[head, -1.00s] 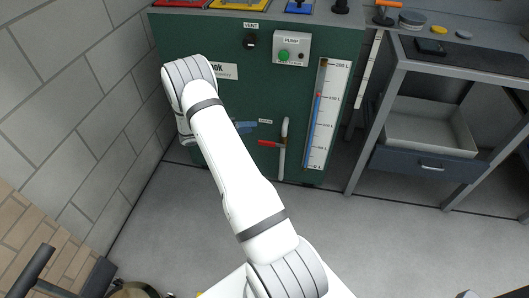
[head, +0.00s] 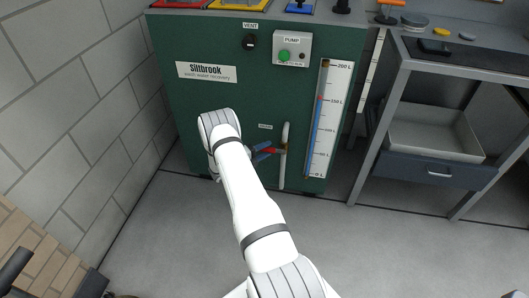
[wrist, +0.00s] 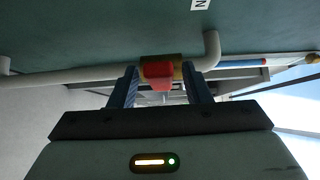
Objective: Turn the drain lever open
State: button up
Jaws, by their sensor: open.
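The red drain lever (head: 273,151) sits on the white vertical pipe (head: 284,165) low on the green cabinet front, its handle pointing left toward my gripper. My gripper (head: 264,151) is open, with its blue fingers at the lever's free end. In the wrist view the red lever (wrist: 158,73) shows between my two gripper fingers (wrist: 160,82), with the brass valve body (wrist: 176,68) behind it. I cannot tell whether either finger touches the lever. My wrist hides part of the cabinet beside it.
A small label (head: 265,127) is above the lever. A level gauge (head: 322,120) stands right of the pipe. Above are a pump box (head: 291,48) and vent knob (head: 250,41). A grey bench (head: 425,165) stands right; a block wall (head: 80,110) is left. The floor in front is clear.

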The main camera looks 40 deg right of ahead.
jog(key=shift+d, duration=0.4)
jog(key=shift+c, duration=0.4)
